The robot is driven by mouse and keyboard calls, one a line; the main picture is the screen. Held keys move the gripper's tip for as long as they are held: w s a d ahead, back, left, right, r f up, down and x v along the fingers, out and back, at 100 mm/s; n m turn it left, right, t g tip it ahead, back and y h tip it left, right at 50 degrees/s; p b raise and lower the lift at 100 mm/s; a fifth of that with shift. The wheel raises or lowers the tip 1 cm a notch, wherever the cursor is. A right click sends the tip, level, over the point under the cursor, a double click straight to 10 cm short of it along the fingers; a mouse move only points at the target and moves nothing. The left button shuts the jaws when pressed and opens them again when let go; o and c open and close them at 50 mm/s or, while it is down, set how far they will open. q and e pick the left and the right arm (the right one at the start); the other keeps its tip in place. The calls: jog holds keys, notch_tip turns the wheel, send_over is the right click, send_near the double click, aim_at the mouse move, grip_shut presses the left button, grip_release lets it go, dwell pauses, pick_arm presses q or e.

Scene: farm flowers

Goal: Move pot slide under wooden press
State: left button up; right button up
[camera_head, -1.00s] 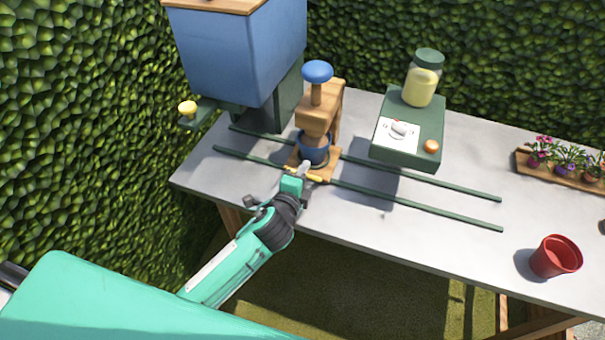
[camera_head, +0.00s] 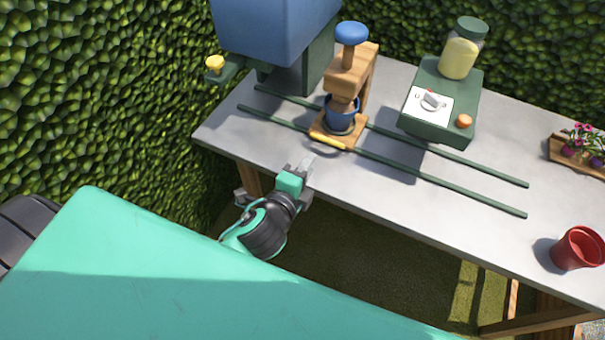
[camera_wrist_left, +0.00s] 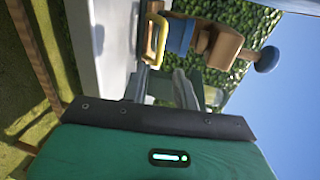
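The pot slide (camera_head: 318,135) is a small wooden tray with a yellow handle (camera_head: 328,142) on its front edge. It sits across the two green rails and carries a blue pot (camera_head: 341,112). The wooden press (camera_head: 352,68), with a blue knob on top, stands directly over the pot. My left gripper (camera_head: 302,168) is in front of the slide, apart from the handle, near the table's front edge. In the left wrist view its two fingers (camera_wrist_left: 162,86) stand apart with nothing between them, and the yellow handle (camera_wrist_left: 155,40) shows beyond the tips. My right gripper is not in view.
Green rails (camera_head: 440,187) run along the grey table (camera_head: 400,205). A blue hopper (camera_head: 275,30) stands left of the press. A green box (camera_head: 440,125) with a dial and a jar is to the right. A red pot (camera_head: 577,248) and a flower tray (camera_head: 570,158) are far right.

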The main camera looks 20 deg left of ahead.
pick_arm(q)
jog(key=shift+v, duration=1.05)
jog(key=shift+a, duration=0.1)
